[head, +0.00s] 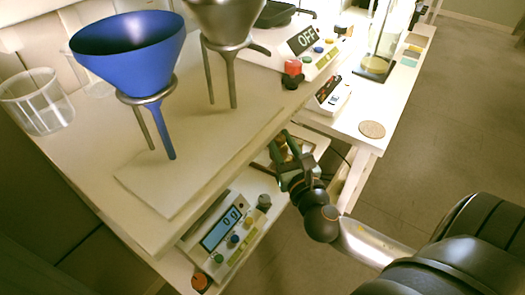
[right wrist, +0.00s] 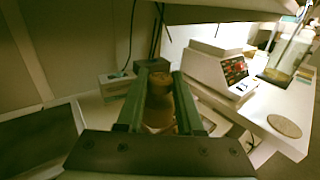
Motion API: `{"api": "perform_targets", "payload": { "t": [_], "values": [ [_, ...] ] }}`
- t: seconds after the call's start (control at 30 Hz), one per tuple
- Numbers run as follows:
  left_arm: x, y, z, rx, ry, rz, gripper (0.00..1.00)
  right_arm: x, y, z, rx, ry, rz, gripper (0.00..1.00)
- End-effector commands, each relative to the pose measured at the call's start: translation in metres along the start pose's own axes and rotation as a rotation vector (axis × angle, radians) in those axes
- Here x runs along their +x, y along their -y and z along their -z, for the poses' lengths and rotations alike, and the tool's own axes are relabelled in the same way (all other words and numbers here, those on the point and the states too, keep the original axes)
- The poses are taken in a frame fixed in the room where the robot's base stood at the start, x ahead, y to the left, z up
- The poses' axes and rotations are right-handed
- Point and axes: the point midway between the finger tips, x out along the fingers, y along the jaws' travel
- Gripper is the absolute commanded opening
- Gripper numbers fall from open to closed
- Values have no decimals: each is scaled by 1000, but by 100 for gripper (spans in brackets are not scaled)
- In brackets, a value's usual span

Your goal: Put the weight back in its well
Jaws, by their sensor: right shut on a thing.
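A brass-brown weight (right wrist: 158,102) stands upright between the two green fingers of my right gripper (right wrist: 157,88) in the right wrist view. The gripper is shut on it. In the head view my right gripper (head: 287,160) is at the lower shelf, just past the edge of the upper table, and the weight is hard to make out there. The well cannot be clearly seen; the area below the weight is hidden by the gripper. My left gripper is not in view.
A balance with a lit display (head: 220,232) stands on the lower shelf. The upper table (head: 95,165) overhangs this shelf and carries a blue funnel (head: 130,55) on a stand. A side table holds a device (head: 330,95) and a round cork disc (head: 372,129).

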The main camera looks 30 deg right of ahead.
Motion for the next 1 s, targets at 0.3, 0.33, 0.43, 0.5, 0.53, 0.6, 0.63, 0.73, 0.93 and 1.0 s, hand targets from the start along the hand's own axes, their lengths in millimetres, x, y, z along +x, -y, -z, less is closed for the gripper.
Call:
{"api": "perform_targets", "payload": {
  "t": [0.3, 0.33, 0.43, 0.5, 0.53, 0.6, 0.63, 0.73, 0.93, 1.0],
  "values": [
    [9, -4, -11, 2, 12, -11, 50, 67, 3, 28, 1, 9, 3, 0],
    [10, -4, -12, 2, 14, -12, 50, 74, 3, 32, 1, 9, 3, 0],
    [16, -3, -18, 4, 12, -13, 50, 96, 4, 48, 2, 6, 3, 0],
    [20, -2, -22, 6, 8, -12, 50, 106, 4, 63, 1, 5, 3, 0],
    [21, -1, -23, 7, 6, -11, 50, 110, 4, 68, 2, 4, 2, 0],
    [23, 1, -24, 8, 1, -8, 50, 119, 4, 77, 1, 6, 2, 0],
    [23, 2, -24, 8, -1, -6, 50, 122, 4, 81, 0, 6, 1, 0],
    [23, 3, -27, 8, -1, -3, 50, 129, 5, 88, 2, 6, 1, 0],
    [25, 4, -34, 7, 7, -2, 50, 137, 5, 96, 1, 7, 1, 0],
    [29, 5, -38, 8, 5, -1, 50, 138, 5, 108, 1, 4, 1, 0]
  ]
}}
